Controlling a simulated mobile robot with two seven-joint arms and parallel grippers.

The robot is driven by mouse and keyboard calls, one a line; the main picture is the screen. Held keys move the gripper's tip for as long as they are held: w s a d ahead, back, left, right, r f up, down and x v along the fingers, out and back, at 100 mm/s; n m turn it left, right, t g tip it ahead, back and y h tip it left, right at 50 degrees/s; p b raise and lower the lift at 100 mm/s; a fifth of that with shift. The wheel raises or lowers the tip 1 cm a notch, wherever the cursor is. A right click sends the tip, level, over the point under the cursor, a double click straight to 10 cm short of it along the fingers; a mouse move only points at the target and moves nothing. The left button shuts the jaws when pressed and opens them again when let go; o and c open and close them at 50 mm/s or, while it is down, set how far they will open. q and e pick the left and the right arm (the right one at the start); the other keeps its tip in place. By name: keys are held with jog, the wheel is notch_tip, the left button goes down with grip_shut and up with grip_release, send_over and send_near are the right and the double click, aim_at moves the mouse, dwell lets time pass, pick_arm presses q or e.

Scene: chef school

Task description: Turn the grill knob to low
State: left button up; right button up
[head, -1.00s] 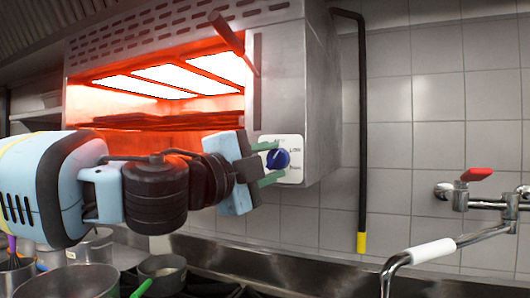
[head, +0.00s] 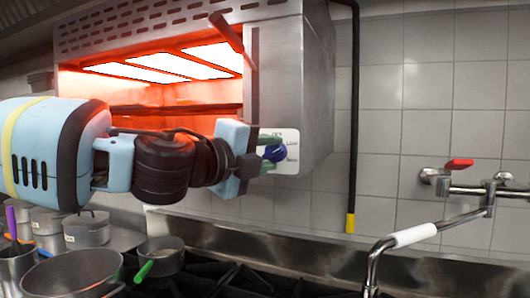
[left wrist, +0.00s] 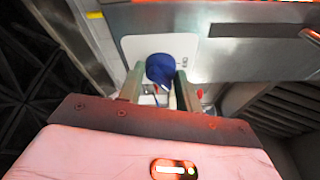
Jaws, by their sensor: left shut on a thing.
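The grill (head: 282,75) is a steel wall unit with glowing orange-red heating panels. Its blue knob (head: 276,152) sits on a white plate (head: 291,137) at the lower right of the front; small labels beside the knob are partly legible, the upper one seeming to read "Low". My left gripper (head: 268,153) comes in from the left and is shut on the knob, with its green fingers on either side. In the left wrist view the knob (left wrist: 172,70) shows between the two fingertips (left wrist: 160,84). My right gripper is not in view.
A grill handle (head: 226,32) sticks out above the gripper. A black pipe with a yellow end (head: 350,222) hangs at the right. A tap with a red lever (head: 459,164) and a long spout is further right. Several pots (head: 88,230) stand on the stove below.

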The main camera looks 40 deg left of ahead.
pick_arm(q)
jog(key=o, duration=1)
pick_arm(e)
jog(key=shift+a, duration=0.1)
pick_arm(q)
jog(key=shift+s, duration=0.1)
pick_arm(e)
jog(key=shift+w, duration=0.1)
pick_arm(q)
jog(key=s, duration=0.2)
jog(key=s+p, duration=0.1)
jog(key=s, duration=0.4)
jog(key=shift+s+a+r, duration=0.1)
jog(key=shift+s+a, duration=0.25)
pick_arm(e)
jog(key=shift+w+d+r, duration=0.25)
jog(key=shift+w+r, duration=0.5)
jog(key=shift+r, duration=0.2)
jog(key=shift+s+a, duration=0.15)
